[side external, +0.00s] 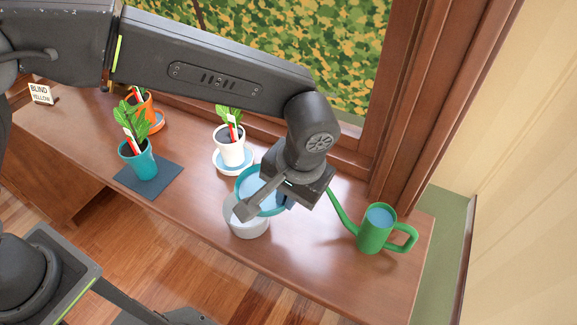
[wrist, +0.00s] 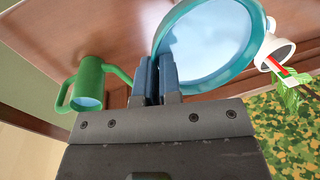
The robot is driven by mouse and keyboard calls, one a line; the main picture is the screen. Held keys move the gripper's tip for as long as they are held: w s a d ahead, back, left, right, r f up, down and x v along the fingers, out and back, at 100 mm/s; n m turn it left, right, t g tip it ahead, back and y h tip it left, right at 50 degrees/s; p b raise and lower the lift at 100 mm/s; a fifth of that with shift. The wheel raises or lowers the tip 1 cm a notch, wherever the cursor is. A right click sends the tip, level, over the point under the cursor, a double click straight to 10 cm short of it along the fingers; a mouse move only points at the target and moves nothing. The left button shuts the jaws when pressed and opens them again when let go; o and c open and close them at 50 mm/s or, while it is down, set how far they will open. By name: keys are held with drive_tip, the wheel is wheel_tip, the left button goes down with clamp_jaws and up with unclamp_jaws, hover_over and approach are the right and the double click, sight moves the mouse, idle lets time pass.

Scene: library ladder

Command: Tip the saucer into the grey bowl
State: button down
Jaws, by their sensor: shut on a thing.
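A teal saucer (side external: 241,181) holds pale blue water (wrist: 208,42) and hangs over the grey bowl (side external: 250,231). My gripper (wrist: 155,70) is shut on the saucer's rim, which shows between the fingers in the wrist view. In the side view, my wrist and gripper hide part of the saucer and its right edge. The saucer looks close to level; any slight tilt is hard to tell. The grey bowl stands on the wooden sill below, mostly covered by the saucer, so its inside is largely hidden.
A green watering can (side external: 376,230) with water stands right of the bowl. A white pot (side external: 231,151) sits on a pale saucer behind it. A teal pot (side external: 140,163) stands on a dark mat (side external: 163,181); an orange pot (side external: 146,108) and a small sign (side external: 41,93) are farther left.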

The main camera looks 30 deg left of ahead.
sight(271, 195)
wheel_tip(271, 195, down, 3)
drive_tip(key=h, duration=0.1)
drive_tip(key=f+h, duration=0.1)
drive_tip(key=shift+a+h, duration=0.3)
drive_tip(key=shift+a, duration=0.05)
drive_tip(key=h, duration=0.1)
drive_tip(key=a+h, duration=0.1)
drive_tip(key=h, duration=0.1)
drive_tip(key=shift+w+a+r+h, duration=0.1)
drive_tip(key=shift+a+h, duration=0.1)
drive_tip(key=shift+h, duration=0.1)
drive_tip(key=shift+a+r+h, duration=0.45)
drive_tip(key=shift+r+h, duration=0.1)
drive_tip(key=shift+h, duration=0.2)
drive_tip(key=shift+a+r+h, duration=0.4)
drive_tip(key=shift+r+h, duration=0.15)
drive_tip(key=shift+h, duration=0.2)
idle(1.9)
